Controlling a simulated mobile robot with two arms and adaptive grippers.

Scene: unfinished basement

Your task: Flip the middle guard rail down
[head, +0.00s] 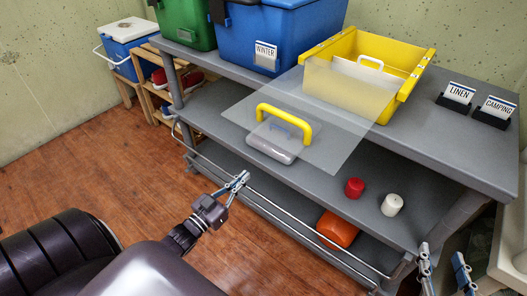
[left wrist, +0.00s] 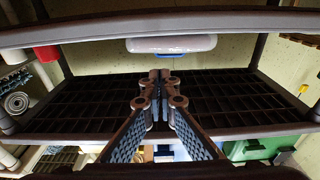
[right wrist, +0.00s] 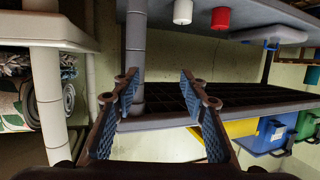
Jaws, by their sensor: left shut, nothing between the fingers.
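A thin metal guard rail (head: 289,218) runs slantwise along the front of the grey shelving unit, below the middle shelf edge, with thin bars close together. I cannot tell for certain which bar is the middle rail. My left gripper (head: 243,178) is shut and empty, its tips close to the rail in the head view; contact is unclear. In the left wrist view its closed fingers (left wrist: 160,76) point at the shelving. My right gripper (head: 442,256) is open near the unit's right end. In the right wrist view its fingers (right wrist: 158,80) are apart with nothing between them.
The grey shelving (head: 448,150) carries a blue bin (head: 300,35), a green bin (head: 186,22) and a yellow crate (head: 408,86) on top. A red jar (head: 354,187), a white jar (head: 392,204) and an orange container (head: 337,231) sit below. Wooden floor (head: 90,165) in front is clear.

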